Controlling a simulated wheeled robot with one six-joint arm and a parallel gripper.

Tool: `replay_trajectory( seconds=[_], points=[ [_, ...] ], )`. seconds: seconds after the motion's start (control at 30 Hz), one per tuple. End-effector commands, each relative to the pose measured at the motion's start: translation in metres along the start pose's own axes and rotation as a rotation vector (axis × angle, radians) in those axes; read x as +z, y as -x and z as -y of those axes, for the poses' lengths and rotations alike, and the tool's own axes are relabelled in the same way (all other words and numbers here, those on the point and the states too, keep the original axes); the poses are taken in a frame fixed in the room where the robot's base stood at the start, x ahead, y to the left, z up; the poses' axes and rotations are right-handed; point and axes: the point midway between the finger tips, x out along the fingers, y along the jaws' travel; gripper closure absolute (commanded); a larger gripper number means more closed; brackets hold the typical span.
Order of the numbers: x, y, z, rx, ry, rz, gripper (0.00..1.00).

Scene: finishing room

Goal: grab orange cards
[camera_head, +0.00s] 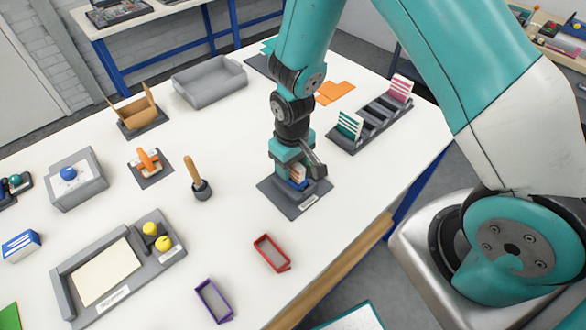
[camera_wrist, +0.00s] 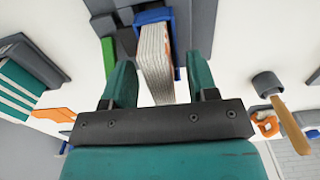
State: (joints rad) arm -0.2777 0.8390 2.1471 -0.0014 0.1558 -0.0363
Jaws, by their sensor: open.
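A stack of cards (camera_head: 299,173), orange with white edges in the head view, stands in a blue holder (camera_head: 299,185) on a dark grey base (camera_head: 291,204). My gripper (camera_head: 297,165) is over the stack from above. In the wrist view the striped pale stack (camera_wrist: 155,62) stands between my two open green fingers (camera_wrist: 161,84), with a gap on each side. The blue holder (camera_wrist: 168,18) shows behind it. The stack's lower part is hidden in the holder. A flat orange piece (camera_head: 335,92) lies behind on the table.
A grey rack (camera_head: 371,122) holding teal and pink striped stacks stands to the right. A brown-handled tool (camera_head: 195,178) stands upright to the left. A red tray (camera_head: 271,253) and a purple tray (camera_head: 213,300) lie in front. The white table (camera_head: 235,240) is clear between them.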

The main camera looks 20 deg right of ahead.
Motion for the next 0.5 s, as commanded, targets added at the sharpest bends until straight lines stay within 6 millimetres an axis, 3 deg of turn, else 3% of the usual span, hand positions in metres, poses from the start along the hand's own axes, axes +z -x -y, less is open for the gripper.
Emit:
replay_trajectory(
  seconds=[0.27,0.5],
  points=[
    [-0.0002,-0.0031,0.0004,0.0,0.001,-0.001,0.47],
    [-0.0001,-0.0029,0.0004,0.0,0.0,0.0,1.0]
  ],
)
